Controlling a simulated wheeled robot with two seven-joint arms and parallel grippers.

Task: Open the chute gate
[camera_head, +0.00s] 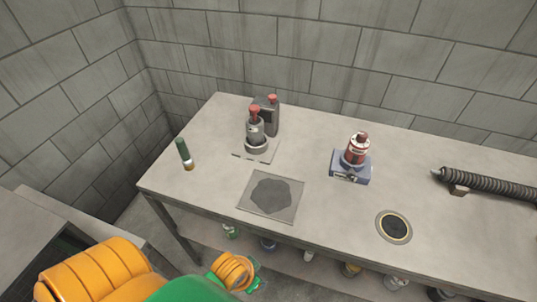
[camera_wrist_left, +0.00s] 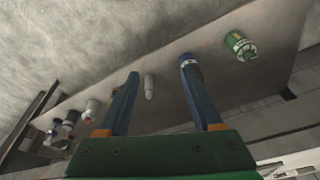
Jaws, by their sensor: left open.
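I cannot pick out a chute gate for certain in either view. A ribbed dark tube (camera_head: 487,183) lies at the right of the table in the head view, on a small brown block (camera_head: 459,190), and runs out of frame. A round dark-rimmed disc or opening (camera_head: 394,226) is set near the table's front edge. My left gripper (camera_head: 250,283) is low in front of the table, below its top. In the left wrist view its blue fingers (camera_wrist_left: 160,68) are spread apart with nothing held between them. My right gripper is not in view.
On the table (camera_head: 310,225) stand a grey red-topped device (camera_head: 256,133), a red-and-white bottle (camera_head: 356,150) on a blue base (camera_head: 351,171), a green cylinder (camera_head: 184,152) and a square plate (camera_head: 254,206). A green can (camera_wrist_left: 240,46) and several other containers are on the lower shelf.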

